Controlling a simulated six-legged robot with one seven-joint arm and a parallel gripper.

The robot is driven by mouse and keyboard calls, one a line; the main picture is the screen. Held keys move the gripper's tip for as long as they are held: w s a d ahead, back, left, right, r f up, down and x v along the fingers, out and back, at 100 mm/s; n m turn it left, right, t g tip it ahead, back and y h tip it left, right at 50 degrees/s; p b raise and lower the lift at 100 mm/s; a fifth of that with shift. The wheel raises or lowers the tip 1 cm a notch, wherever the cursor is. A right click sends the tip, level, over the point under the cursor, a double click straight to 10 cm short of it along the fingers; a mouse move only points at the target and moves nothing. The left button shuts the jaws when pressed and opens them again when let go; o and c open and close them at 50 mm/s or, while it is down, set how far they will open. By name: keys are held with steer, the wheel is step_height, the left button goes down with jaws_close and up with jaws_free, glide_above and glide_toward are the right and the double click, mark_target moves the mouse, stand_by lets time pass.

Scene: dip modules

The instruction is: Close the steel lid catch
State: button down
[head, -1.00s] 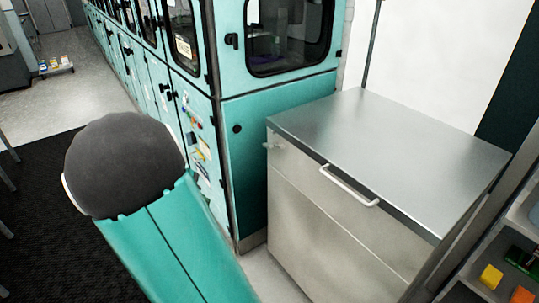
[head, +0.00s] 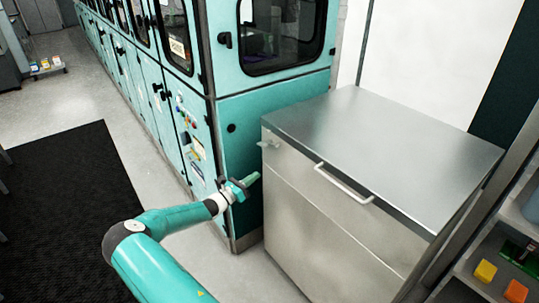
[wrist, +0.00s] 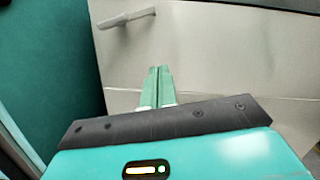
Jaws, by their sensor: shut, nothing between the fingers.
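The steel lid catch (head: 267,144) is a small grey lever on the upper left of the steel cabinet's front (head: 330,225). In the wrist view the catch (wrist: 126,19) sticks out sideways near the top, tilted slightly, close to the cabinet's left edge. The lid (head: 395,125) lies flat on top of the cabinet, with a bar handle (head: 343,184) at its front edge. My gripper (head: 254,177) is just left of the cabinet front, a little below the catch. In the wrist view its green fingers (wrist: 158,70) are together and empty, below and right of the catch, apart from it.
Teal machine cabinets (head: 228,110) stand to the left and behind the steel cabinet. A shelf (head: 490,270) with small coloured boxes is at the right.

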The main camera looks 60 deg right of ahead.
mark_target(268, 144)
steer(key=shift+n+t+h, duration=0.3)
steer(key=shift+n+t, duration=0.1)
steer(key=shift+n, duration=0.2)
steer(key=x, duration=1)
steer(key=shift+d+f, duration=0.2)
steer(key=shift+d, duration=0.25)
steer(key=r, duration=0.1)
steer(key=w+r, duration=0.1)
steer(key=shift+w+r, duration=0.1)
steer(key=shift+r, duration=0.2)
steer(key=shift+w+d+r, duration=0.1)
steer(key=shift+r, duration=0.45)
